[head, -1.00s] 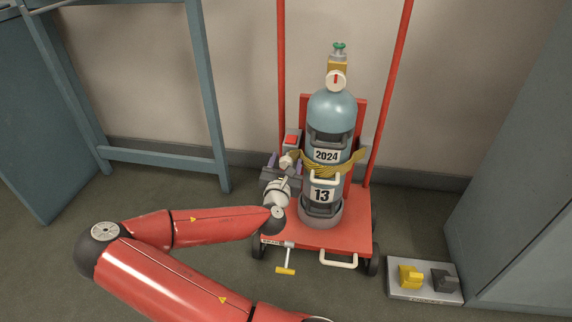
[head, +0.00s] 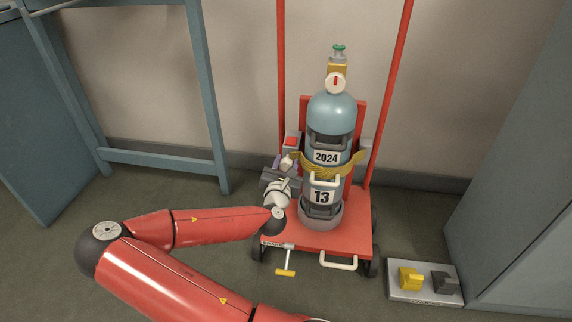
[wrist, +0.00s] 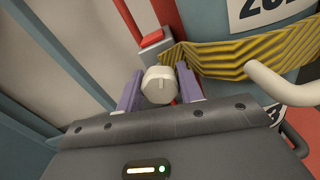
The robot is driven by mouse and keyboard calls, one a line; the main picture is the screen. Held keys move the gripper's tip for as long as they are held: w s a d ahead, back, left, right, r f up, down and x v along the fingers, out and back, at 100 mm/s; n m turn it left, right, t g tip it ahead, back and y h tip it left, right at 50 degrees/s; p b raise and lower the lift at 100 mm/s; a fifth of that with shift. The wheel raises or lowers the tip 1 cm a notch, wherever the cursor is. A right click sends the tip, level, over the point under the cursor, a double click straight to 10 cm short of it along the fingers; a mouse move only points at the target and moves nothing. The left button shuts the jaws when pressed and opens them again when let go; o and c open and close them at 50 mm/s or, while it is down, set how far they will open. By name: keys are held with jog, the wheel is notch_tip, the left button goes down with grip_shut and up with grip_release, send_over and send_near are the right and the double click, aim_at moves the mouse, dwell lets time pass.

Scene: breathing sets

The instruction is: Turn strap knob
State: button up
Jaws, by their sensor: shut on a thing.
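The strap knob (wrist: 160,86) is a pale, rounded knob at the left end of the yellow-and-black strap (wrist: 235,58). In the head view the knob (head: 287,165) shows small at the left side of the cylinder (head: 332,112), with the strap (head: 325,168) around the cylinder's middle. My gripper (wrist: 159,88) has its two purple fingers on either side of the knob and is shut on it. In the head view my gripper (head: 282,164) is partly hidden by my wrist.
The cylinder stands upright on a red cart (head: 345,236) with tall red rails. A white handle (wrist: 278,84) juts out close to the right of my gripper. A blue-grey frame (head: 207,95) stands at left. A pad with yellow and dark blocks (head: 424,281) lies at lower right.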

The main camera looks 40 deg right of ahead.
jog(key=m, duration=0.4)
jog(key=shift+m, duration=0.3)
jog(key=m, duration=0.3)
jog(key=shift+m+b, duration=0.3)
jog(key=m+b, duration=0.1)
jog(key=m, duration=0.3)
jog(key=shift+f+m, duration=0.15)
jog(key=shift+m, duration=0.15)
jog(key=m+b, duration=0.1)
jog(key=m, duration=0.2)
jog(key=shift+m, duration=0.3)
jog(key=m+b, duration=0.1)
jog(key=m, duration=0.2)
jog(key=shift+f+m, duration=0.15)
jog(key=shift+m, duration=0.15)
jog(key=m+b, duration=0.3)
jog(key=m, duration=0.1)
jog(key=shift+m, duration=0.3)
jog(key=m+b, duration=0.2)
jog(key=m, duration=0.1)
jog(key=shift+m+b, duration=0.3)
jog(key=shift+m, duration=1.4)
